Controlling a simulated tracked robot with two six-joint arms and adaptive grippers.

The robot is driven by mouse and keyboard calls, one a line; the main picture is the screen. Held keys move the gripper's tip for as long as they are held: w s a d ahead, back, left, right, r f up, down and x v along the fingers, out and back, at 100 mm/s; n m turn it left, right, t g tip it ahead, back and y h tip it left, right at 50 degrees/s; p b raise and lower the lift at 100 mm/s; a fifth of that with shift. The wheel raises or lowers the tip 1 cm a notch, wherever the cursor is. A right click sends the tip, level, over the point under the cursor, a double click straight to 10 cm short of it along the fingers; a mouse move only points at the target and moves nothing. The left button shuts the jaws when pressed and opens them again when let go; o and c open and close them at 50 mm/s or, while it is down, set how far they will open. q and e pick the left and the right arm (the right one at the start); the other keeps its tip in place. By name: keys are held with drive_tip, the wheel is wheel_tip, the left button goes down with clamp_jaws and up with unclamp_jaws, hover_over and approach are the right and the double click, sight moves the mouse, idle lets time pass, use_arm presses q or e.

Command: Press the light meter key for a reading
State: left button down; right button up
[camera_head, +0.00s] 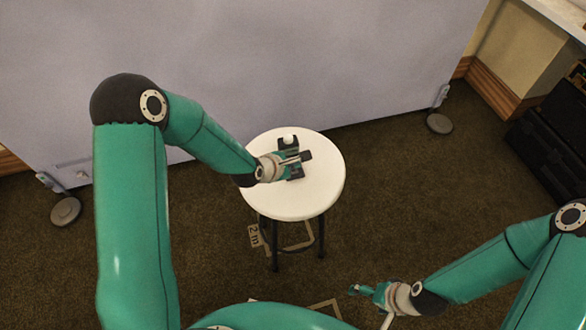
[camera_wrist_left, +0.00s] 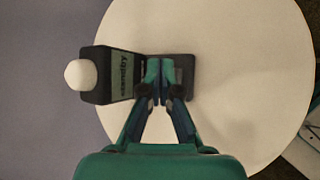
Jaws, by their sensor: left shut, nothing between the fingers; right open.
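The light meter (camera_head: 287,145) is a dark device with a white dome, lying on a round white stool top (camera_head: 322,190). In the left wrist view the meter (camera_wrist_left: 98,92) has a pale screen reading "standby" (camera_wrist_left: 125,76), and a dark flat part extends to the right. My left gripper (camera_head: 303,157) is shut and empty over that part; its fingertips (camera_wrist_left: 160,70) are just right of the screen. The fingers hide what lies beneath them, and I cannot tell whether they touch it. I cannot make out the key. My right gripper (camera_head: 358,290) is open, low at right, away from the stool.
A pale grey panel (camera_head: 300,60) on footed supports stands behind the stool. Dark cases (camera_head: 555,130) are at the far right. A frame marked "2 m" (camera_head: 254,236) lies by the stool's legs. Carpet to the right of the stool is clear.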

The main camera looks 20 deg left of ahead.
sight(292, 151)
use_arm(q)
drive_tip(key=shift+f+b, duration=0.45)
drive_tip(key=shift+b, duration=0.05)
idle(0.4)
drive_tip(key=shift+r, duration=0.1)
drive_tip(key=shift+r+p, duration=0.4)
drive_tip(key=shift+r, duration=0.35)
drive_tip(key=shift+r+p, duration=1.3)
drive_tip(key=shift+r, duration=1.2)
